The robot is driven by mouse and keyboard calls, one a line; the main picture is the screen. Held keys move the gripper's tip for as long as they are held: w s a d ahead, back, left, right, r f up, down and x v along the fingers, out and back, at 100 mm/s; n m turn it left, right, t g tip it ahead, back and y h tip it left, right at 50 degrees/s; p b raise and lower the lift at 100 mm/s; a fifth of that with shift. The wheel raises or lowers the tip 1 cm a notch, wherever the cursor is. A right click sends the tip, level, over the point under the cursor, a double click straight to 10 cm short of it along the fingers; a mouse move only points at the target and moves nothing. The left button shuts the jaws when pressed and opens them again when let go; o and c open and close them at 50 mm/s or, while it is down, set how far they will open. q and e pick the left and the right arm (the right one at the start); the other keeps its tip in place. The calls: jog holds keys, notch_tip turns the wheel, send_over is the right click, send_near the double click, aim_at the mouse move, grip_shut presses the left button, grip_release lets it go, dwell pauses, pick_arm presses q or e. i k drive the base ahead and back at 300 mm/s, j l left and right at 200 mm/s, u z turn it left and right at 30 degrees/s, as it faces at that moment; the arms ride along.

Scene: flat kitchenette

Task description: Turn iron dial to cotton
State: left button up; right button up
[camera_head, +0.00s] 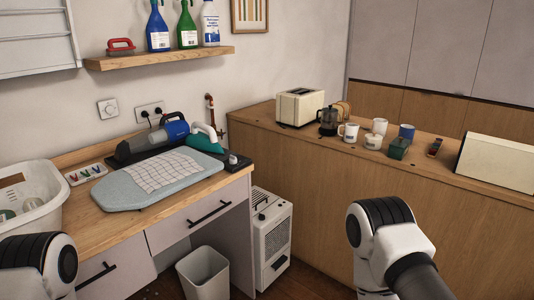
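A teal and white iron (205,141) rests at the back right of the wooden counter, beside a blue and black handheld appliance (150,140). Its dial is too small to make out, so its setting cannot be read. A small grey-blue ironing board (125,192) with a checked cloth (165,172) lies in front of it. Parts of my two arms show at the lower left and lower right, well apart from the iron. Neither gripper's fingers are in view.
A white basket (40,205) stands at the counter's left end, near a tray of coloured clips (87,174). A shelf (160,58) with bottles hangs above. A bin (203,272) and white heater (271,235) stand on the floor. Mugs and a toaster (300,107) are on the right counter.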

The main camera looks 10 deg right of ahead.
aim_at(233, 160)
jog(key=u, duration=1.3)
jog(key=k+l+z, duration=0.15)
jog(key=z, duration=0.2)
jog(key=k+l+z, duration=0.1)
jog(key=l+z, duration=0.2)
jog(key=k+l+z, duration=0.1)
jog(key=l+z, duration=0.25)
jog(key=i+l, duration=0.2)
jog(key=i, duration=0.15)
jog(key=i+l, duration=0.15)
jog(key=i, duration=0.2)
jog(key=i+l+z, duration=0.1)
jog(key=i, duration=0.25)
jog(key=l, duration=0.1)
